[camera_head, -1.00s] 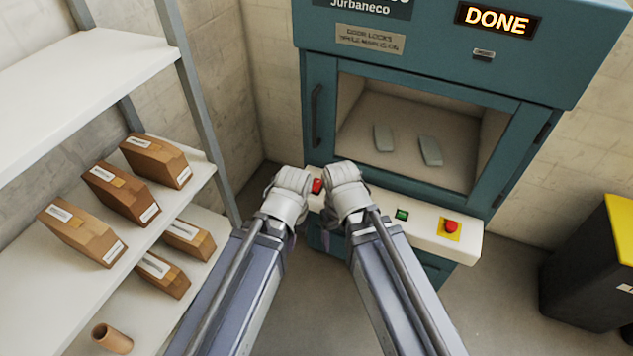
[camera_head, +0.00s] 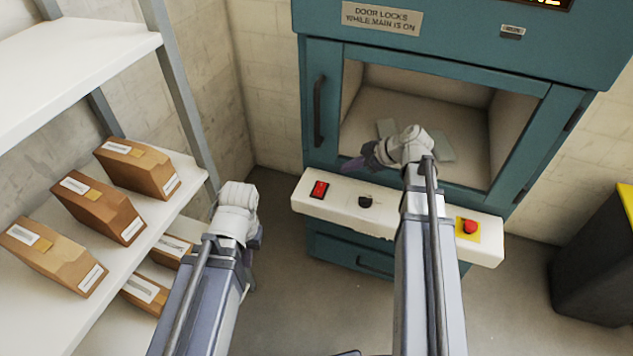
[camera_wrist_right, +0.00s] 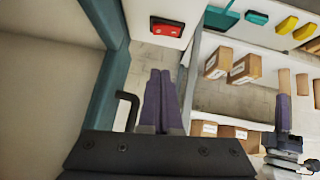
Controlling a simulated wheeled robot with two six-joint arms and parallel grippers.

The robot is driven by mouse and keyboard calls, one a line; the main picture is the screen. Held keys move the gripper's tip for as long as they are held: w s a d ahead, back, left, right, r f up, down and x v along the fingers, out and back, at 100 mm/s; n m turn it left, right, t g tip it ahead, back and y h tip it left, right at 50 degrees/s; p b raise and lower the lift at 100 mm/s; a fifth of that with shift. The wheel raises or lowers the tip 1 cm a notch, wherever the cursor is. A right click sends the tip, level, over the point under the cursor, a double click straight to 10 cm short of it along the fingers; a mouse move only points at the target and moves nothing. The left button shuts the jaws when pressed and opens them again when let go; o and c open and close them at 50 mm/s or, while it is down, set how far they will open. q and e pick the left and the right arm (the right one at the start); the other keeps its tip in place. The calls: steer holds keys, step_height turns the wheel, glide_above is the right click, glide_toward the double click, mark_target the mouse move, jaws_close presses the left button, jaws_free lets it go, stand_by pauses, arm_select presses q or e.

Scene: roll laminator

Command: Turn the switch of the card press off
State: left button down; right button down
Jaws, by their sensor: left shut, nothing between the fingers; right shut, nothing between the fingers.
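The teal card press (camera_head: 440,68) stands at the back with its windowed door closed; pale flat pieces show inside. Its white control ledge (camera_head: 275,0) is better placed here: the ledge (camera_head: 420,222) carries a red rocker switch (camera_head: 319,190) at its left end. The switch also shows in the right wrist view (camera_wrist_right: 167,29), ahead of the fingers. My right gripper (camera_head: 352,164) is shut and empty, above the ledge in front of the window, its purple fingers pointing left towards the switch side, apart from it. My left gripper (camera_head: 256,240) is shut, left of and below the ledge; its fingers are mostly hidden.
A black knob (camera_head: 366,201) sits right of the switch, and a red stop button (camera_head: 470,227) on yellow sits further right. A black door handle (camera_head: 319,110) rises above the ledge. Shelves with brown boxes (camera_head: 105,213) stand left. A dark bin (camera_head: 597,265) stands right.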

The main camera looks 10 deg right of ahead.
steer(key=shift+w+d, duration=0.15)
steer(key=b, duration=0.8)
glide_above(319, 184)
steer(key=s+d, duration=0.2)
steer(key=f, duration=0.8)
steer(key=shift+a, duration=0.2)
steer(key=shift+d+f+b, duration=0.2)
steer(key=shift+f+b, duration=0.65)
steer(key=shift+b, duration=0.05)
steer(key=shift+f+b, duration=0.6)
